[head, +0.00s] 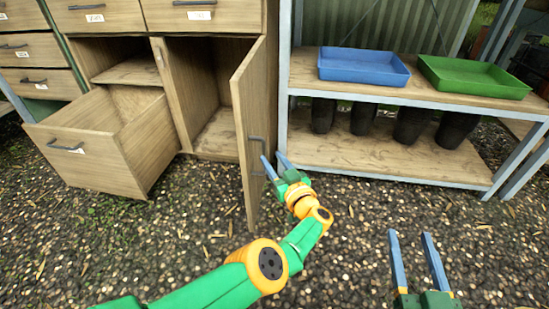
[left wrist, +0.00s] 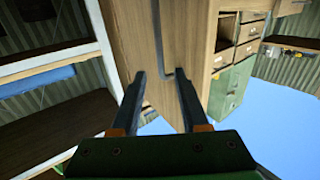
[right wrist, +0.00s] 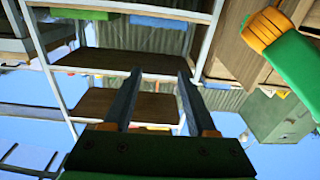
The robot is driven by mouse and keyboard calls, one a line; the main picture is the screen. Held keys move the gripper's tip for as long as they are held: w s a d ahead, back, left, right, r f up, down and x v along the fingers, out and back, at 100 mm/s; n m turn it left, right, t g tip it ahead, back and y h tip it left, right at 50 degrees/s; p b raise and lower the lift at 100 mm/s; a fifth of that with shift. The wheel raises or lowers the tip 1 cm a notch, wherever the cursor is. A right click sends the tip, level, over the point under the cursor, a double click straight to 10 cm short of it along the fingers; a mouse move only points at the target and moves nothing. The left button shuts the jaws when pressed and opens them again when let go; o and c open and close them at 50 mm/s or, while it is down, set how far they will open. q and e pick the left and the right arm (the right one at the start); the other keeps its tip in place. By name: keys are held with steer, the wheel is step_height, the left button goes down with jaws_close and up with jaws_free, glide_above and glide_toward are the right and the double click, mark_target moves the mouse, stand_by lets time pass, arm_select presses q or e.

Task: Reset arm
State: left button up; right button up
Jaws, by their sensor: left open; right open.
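My left gripper (head: 274,169) is open beside the handle (head: 257,152) of the open cabinet door (head: 248,120). In the left wrist view its two fingers (left wrist: 160,95) point toward the door face, and the handle (left wrist: 165,74) shows between and just beyond them. I cannot tell whether they touch it. My right gripper (head: 412,258) is open and empty at the lower right, over the gravel. In the right wrist view its fingers (right wrist: 158,95) are apart with nothing between them.
A wooden drawer (head: 110,140) stands pulled out left of the open cabinet. A metal-framed shelf (head: 385,165) at right holds a blue tray (head: 362,66), a green tray (head: 472,77) and several dark pots (head: 412,124) below. Gravel floor (head: 370,215) is free in front.

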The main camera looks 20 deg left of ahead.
steer(key=shift+d+f+g, duration=0.1)
steer(key=shift+f+g, duration=0.4)
steer(key=shift+f, duration=0.45)
